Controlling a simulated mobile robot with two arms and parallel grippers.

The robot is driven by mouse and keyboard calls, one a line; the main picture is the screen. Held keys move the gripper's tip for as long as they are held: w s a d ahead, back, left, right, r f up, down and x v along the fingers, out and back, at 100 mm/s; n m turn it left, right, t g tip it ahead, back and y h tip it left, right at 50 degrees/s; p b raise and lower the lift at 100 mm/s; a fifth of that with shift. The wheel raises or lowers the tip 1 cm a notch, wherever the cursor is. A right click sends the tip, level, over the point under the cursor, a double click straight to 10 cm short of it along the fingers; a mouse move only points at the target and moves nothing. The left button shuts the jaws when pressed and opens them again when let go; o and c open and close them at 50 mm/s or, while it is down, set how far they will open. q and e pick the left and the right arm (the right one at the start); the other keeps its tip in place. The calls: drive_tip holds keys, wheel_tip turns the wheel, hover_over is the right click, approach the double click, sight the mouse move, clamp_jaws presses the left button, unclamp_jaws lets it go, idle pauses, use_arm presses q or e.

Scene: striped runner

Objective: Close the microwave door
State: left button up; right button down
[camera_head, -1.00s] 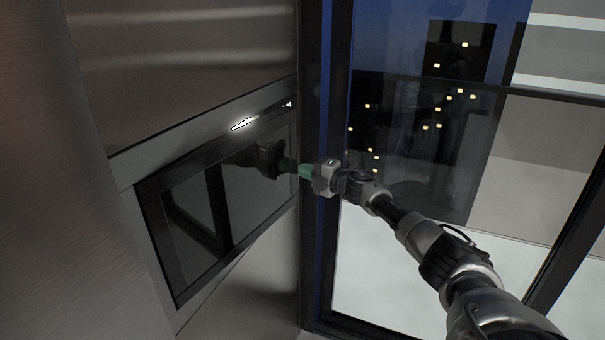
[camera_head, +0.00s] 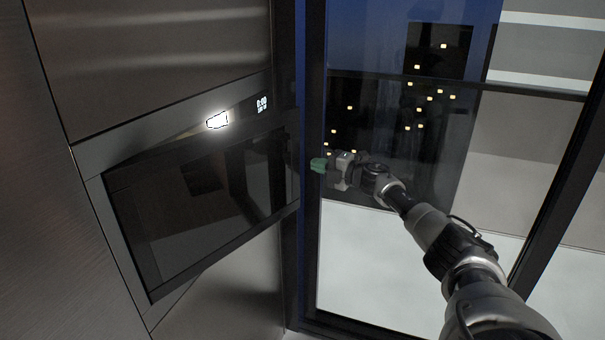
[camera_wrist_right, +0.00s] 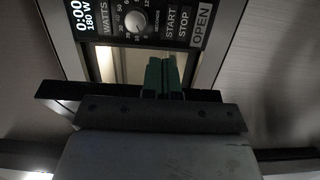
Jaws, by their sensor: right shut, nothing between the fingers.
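The microwave (camera_head: 185,135) is built into the steel cabinet on the left, with a lit display. Its dark glass door (camera_head: 205,200) is ajar, its right edge standing out past the frame. In the right wrist view the control panel (camera_wrist_right: 140,20) shows a knob and START, STOP and OPEN labels. Below it a lit opening (camera_wrist_right: 105,65) shows past my fingers. My right gripper (camera_head: 318,164) is shut and empty, its green fingertips just right of the door's free edge. They also show in the right wrist view (camera_wrist_right: 163,75). Whether they touch the door I cannot tell.
A tall dark-framed window (camera_head: 420,150) stands directly right of the cabinet, behind my right arm. A steel panel (camera_head: 150,50) is above the microwave and another (camera_head: 230,290) below it. Open space lies in front of the door.

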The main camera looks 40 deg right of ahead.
drive_tip(key=s+d+r+n+g, duration=0.1)
drive_tip(key=s+r+n+g, duration=0.1)
drive_tip(key=s+r+n, duration=0.45)
drive_tip(key=n+g+h+p, duration=0.25)
drive_tip(key=n+g, duration=0.25)
drive_tip(key=n, duration=1.5)
approach(292, 176)
drive_tip(key=s+d+r, duration=0.3)
drive_tip(key=s+a+n+h, duration=0.2)
drive_tip(key=s+a+n, duration=0.2)
drive_tip(key=n, duration=0.3)
use_arm(q)
wheel_tip(292, 176, up, 9)
drive_tip(key=w+p, duration=0.1)
drive_tip(key=p, duration=0.5)
drive_tip(key=shift+f+p, duration=0.15)
drive_tip(key=shift+p, duration=0.15)
use_arm(e)
drive_tip(key=shift+g, duration=0.4)
drive_tip(key=shift+w+r+x, duration=0.35)
drive_tip(key=shift+r+x, duration=0.05)
drive_tip(key=shift+x, duration=1.75)
drive_tip(key=shift+w+r+x, duration=0.35)
drive_tip(key=shift+x, duration=1.85)
drive_tip(key=shift+w+r+x, duration=0.4)
drive_tip(key=shift+x, duration=1.75)
use_arm(q)
drive_tip(key=shift+w+a, duration=0.1)
use_arm(e)
drive_tip(key=shift+w, duration=0.1)
